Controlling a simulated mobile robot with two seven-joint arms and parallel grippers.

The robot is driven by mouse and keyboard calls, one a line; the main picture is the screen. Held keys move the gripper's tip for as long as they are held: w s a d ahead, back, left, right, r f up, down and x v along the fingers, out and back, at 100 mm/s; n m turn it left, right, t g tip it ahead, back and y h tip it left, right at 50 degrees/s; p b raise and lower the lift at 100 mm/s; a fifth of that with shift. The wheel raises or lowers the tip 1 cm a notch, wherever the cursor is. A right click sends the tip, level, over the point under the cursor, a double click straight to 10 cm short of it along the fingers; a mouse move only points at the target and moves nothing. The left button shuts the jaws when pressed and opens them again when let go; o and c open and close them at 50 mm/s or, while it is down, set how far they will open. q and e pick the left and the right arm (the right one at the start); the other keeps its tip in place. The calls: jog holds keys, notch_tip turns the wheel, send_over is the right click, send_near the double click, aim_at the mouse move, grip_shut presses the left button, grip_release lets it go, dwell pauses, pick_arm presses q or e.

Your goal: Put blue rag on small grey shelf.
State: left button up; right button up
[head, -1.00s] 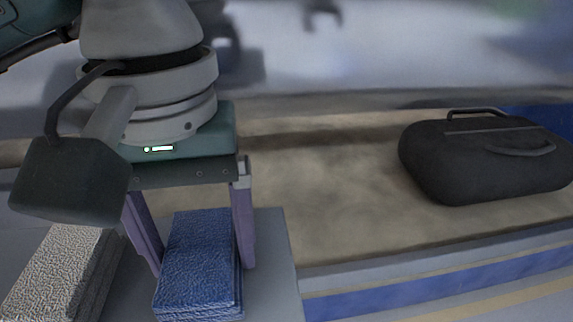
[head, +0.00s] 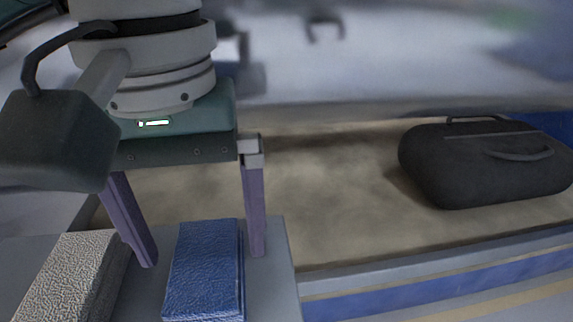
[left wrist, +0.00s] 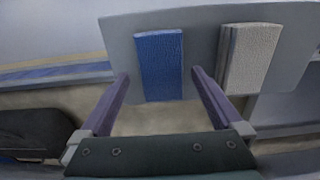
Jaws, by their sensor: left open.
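The blue rag (head: 203,275) is a folded, textured block lying flat on a small grey shelf surface (head: 272,285) at the bottom of the head view. It also shows in the left wrist view (left wrist: 160,66), on the same grey surface (left wrist: 205,40). My left gripper (head: 203,256) is open, with its two purple fingers straddling the rag's near end in the wrist view (left wrist: 160,73). A gap shows between each finger and the rag, and the gripper holds nothing. My right gripper is not in view.
A beige folded rag (head: 72,275) lies beside the blue one, to its left in the head view and right in the wrist view (left wrist: 250,58). A black bag (head: 485,165) rests on the tan surface (head: 335,190) at right. Bare tan surface lies between.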

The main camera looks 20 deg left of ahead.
aim_at(205, 260)
pick_arm(q)
notch_tip(205, 260, up, 9)
jog(key=p, duration=0.3)
dwell(0.4)
